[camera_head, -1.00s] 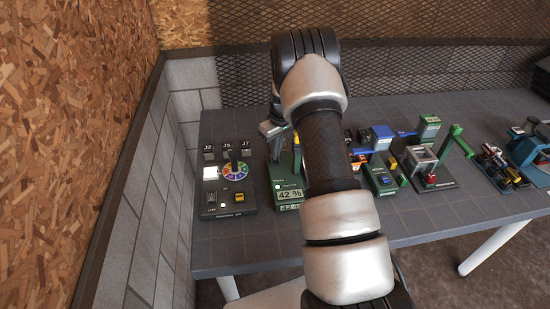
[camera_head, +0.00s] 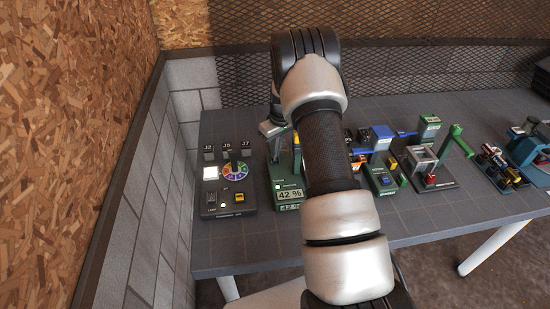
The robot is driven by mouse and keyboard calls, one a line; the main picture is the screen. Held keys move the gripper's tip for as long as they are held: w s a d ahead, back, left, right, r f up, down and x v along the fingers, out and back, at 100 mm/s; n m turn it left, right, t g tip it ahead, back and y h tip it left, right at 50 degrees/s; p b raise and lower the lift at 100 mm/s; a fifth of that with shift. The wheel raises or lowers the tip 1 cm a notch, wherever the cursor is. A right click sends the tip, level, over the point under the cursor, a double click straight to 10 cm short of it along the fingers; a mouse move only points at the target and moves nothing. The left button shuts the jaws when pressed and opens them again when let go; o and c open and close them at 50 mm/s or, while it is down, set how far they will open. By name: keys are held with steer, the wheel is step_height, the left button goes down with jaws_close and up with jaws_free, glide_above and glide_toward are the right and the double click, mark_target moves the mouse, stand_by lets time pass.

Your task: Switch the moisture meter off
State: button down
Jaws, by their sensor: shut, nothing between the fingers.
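The moisture meter appears to be the green device (camera_head: 286,184) on the table, left of my arm. Its small display (camera_head: 289,194) reads 42 %, and a small light spot shows on its face above the display. My arm crosses in front of its right side and hides part of it. My gripper (camera_head: 273,140) hangs down over the back of the green device, shut and empty. The fingertips are small and partly lost against the device, so I cannot tell whether they touch it. The meter's switch cannot be made out.
A dark panel (camera_head: 217,208) with a coloured dial (camera_head: 235,171) stands left of the meter. A blue-and-green device (camera_head: 381,184) and a grey-and-green press-like device (camera_head: 436,183) stand to the right. A wall borders the table's left side. The table's front strip is clear.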

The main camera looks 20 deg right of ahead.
mark_target(276, 160)
steer(key=shift+f+b, duration=0.6)
steer(key=shift+f, duration=0.1)
stand_by(0.4)
steer(key=shift+r, duration=0.1)
step_height(276, 160, up, 7)
steer(key=p, duration=0.3)
stand_by(0.5)
steer(key=shift+s, duration=0.1)
stand_by(0.3)
